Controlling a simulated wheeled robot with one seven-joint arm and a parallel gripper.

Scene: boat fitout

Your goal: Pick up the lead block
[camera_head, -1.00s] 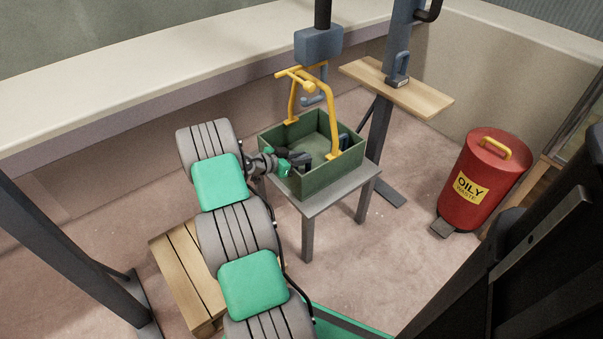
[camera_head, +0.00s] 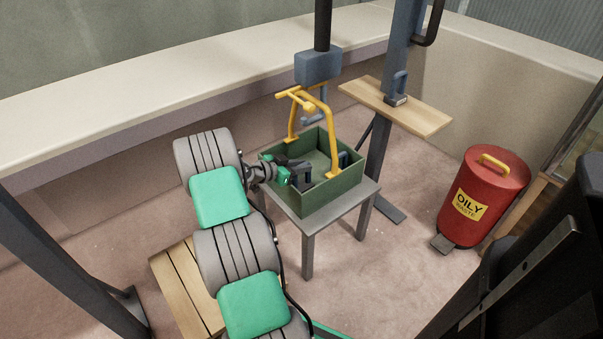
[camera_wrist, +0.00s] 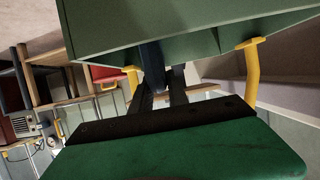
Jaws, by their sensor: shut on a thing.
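My gripper (camera_head: 302,170) reaches over the left side of the green crate (camera_head: 336,194). In the wrist view my two dark fingers (camera_wrist: 165,82) are closed about a dark blue-grey piece, which I take to be the lead block (camera_wrist: 152,62). The fingers and the crate wall hide most of it. In the head view the held piece is a small dark shape at the fingertips, and whether it is clear of the crate floor cannot be told. Another blue-grey handled piece (camera_head: 343,159) shows inside the crate's right side.
The crate stands on a small grey table (camera_head: 345,207). A yellow frame (camera_head: 328,125) rises over it, below a hanging blue-grey block (camera_head: 317,68). A similar handled block (camera_head: 398,92) sits on a wooden shelf (camera_head: 425,114). A red waste bin (camera_head: 480,205) stands at right.

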